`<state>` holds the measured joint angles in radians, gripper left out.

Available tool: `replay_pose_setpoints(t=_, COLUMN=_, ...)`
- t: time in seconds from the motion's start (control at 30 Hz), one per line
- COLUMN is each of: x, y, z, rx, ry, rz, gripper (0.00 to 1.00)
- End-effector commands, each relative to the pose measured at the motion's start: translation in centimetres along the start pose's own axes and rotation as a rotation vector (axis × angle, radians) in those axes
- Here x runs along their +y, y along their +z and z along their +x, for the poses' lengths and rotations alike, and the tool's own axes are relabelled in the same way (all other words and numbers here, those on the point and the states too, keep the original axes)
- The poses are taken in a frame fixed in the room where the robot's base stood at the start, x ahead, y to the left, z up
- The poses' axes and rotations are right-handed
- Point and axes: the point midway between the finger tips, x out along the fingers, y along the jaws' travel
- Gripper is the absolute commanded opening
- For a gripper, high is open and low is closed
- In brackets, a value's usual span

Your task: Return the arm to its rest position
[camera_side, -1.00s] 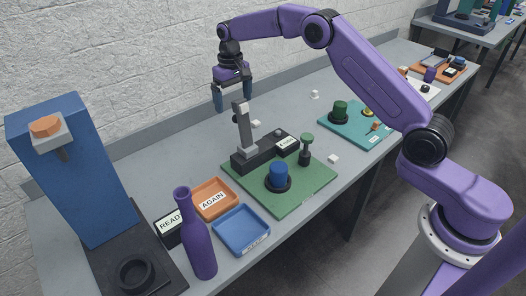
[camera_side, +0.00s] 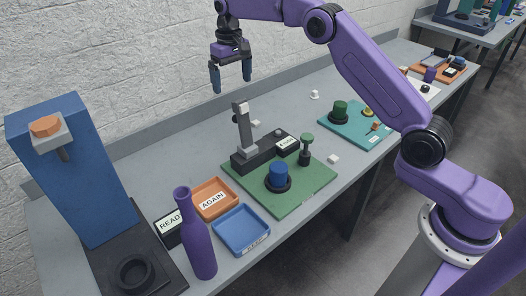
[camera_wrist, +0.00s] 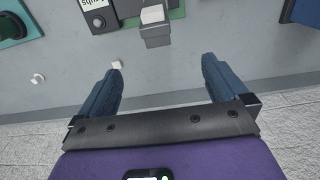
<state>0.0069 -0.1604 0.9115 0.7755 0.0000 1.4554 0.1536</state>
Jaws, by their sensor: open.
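My gripper (camera_side: 231,76) is open and empty, raised above the workbench (camera_side: 150,148) in the side view. It hangs above and a little behind the grey upright post (camera_side: 243,130) on the green board (camera_side: 297,193). In the wrist view my gripper (camera_wrist: 160,82) shows its two blue fingers spread apart with nothing between them. The grey post (camera_wrist: 156,30) shows beyond the fingertips there, at the top centre.
A purple bottle (camera_side: 198,240) stands upright near an orange tray (camera_side: 209,211) and a blue tray (camera_side: 241,233). A blue tower (camera_side: 68,175) stands at left. A teal board (camera_side: 345,131) lies farther right. Small white pieces lie on the bench. Air around my gripper is clear.

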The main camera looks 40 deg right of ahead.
Motion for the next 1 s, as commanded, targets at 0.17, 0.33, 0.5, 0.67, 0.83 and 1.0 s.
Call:
replay_pose_setpoints(t=0.17, x=-0.2, y=0.2, z=-0.1, rx=0.001, ry=0.000, rz=-0.007, gripper=1.00)
replay_pose_setpoints(t=0.33, x=-2.2, y=2.1, z=-1.2, rx=0.003, ry=-0.001, rz=-0.077, gripper=1.00)
replay_pose_setpoints(t=0.5, x=-5.2, y=6.5, z=-2.8, rx=0.007, ry=-0.002, rz=-0.204, gripper=1.00)
replay_pose_setpoints(t=0.67, x=-7.2, y=11.6, z=-3.8, rx=0.011, ry=-0.003, rz=-0.330, gripper=1.00)
replay_pose_setpoints(t=0.83, x=-8.2, y=17.8, z=-4.5, rx=0.015, ry=-0.005, rz=-0.463, gripper=1.00)
replay_pose_setpoints(t=1.0, x=-8.0, y=24.4, z=-4.6, rx=0.018, ry=-0.008, rz=-0.594, gripper=1.00)
